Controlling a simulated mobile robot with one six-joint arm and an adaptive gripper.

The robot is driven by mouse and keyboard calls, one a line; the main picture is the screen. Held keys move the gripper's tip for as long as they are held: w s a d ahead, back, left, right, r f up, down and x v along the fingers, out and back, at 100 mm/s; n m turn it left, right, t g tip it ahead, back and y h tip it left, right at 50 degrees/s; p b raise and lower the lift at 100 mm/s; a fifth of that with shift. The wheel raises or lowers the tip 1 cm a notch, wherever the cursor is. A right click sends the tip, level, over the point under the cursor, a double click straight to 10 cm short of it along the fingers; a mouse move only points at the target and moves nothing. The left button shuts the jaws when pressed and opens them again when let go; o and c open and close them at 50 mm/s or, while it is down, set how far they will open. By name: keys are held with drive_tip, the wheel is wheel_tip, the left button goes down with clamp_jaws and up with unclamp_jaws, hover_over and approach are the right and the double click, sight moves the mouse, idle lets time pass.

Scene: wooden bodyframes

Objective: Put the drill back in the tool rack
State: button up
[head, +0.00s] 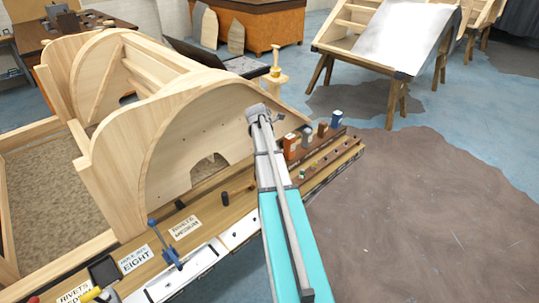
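No drill can be made out for certain. A yellow-handled tool (97,295) lies at the bottom left, partly cut off by the frame edge, and I cannot tell what it is. A brown wooden rack (330,157) with small holes and several coloured containers runs along the right end of the bench; I cannot tell whether it is the tool rack. My teal and grey arm reaches up from the bottom middle and hides part of the bench. I can make out no gripper fingers.
A large wooden bodyframe (172,125) stands behind the bench strip. A blue-handled tool (169,254) stands on the bench beside white label cards (135,258). A wooden stand (385,45) with a white sheet is at the back right. The floor (430,210) on the right is clear.

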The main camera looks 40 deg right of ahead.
idle(0.3)
drive_tip(key=shift+w+d+f+b, duration=0.25)
drive_tip(key=shift+w+f+b, duration=0.15)
drive_tip(key=shift+f+b, duration=1.85)
drive_tip(key=shift+b, duration=0.05)
drive_tip(key=o, duration=1.3)
drive_tip(key=shift+s, duration=0.1)
drive_tip(key=shift+o, duration=0.2)
drive_tip(key=shift+r, duration=0.15)
